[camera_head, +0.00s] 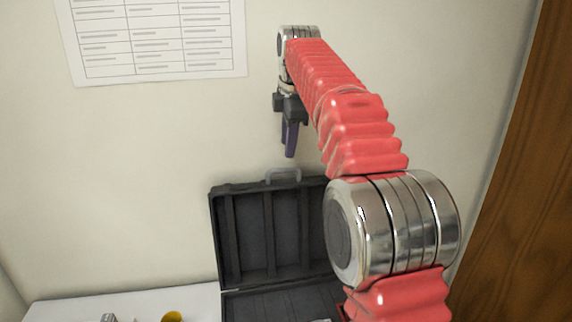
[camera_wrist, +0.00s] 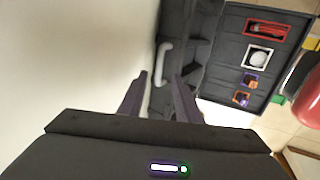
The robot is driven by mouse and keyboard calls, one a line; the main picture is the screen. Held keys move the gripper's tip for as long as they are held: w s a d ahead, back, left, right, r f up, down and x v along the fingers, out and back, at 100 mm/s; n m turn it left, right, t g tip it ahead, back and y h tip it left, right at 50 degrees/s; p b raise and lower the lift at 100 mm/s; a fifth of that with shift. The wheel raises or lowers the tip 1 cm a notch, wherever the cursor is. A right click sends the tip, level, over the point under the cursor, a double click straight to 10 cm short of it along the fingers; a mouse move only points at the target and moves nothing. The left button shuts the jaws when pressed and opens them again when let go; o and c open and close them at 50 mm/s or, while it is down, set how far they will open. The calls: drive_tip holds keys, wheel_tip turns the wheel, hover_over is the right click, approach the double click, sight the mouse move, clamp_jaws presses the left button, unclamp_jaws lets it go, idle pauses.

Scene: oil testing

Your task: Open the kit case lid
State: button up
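The black kit case lid (camera_head: 262,235) stands raised, roughly upright, against the wall in the head view, with its ribbed inner side showing. A grey handle (camera_head: 284,175) is on its top edge; the handle also shows in the wrist view (camera_wrist: 163,63). The case base (camera_head: 262,304) lies below, partly hidden by my arm. In the wrist view the base (camera_wrist: 228,62) holds coloured slots with small items. My gripper (camera_head: 290,153) hangs above the handle, apart from it, fingers down.
The case rests on a white table (camera_head: 60,311). A yellow round item (camera_head: 172,317) and a small metallic item (camera_head: 108,318) are to its left. A printed chart (camera_head: 155,40) hangs on the wall. A brown wooden panel (camera_head: 525,170) stands at right.

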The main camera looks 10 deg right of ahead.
sight(286, 169)
drive_tip(key=x, duration=0.8)
drive_tip(key=shift+f, duration=0.25)
drive_tip(key=shift+c, duration=0.5)
clamp_jaws()
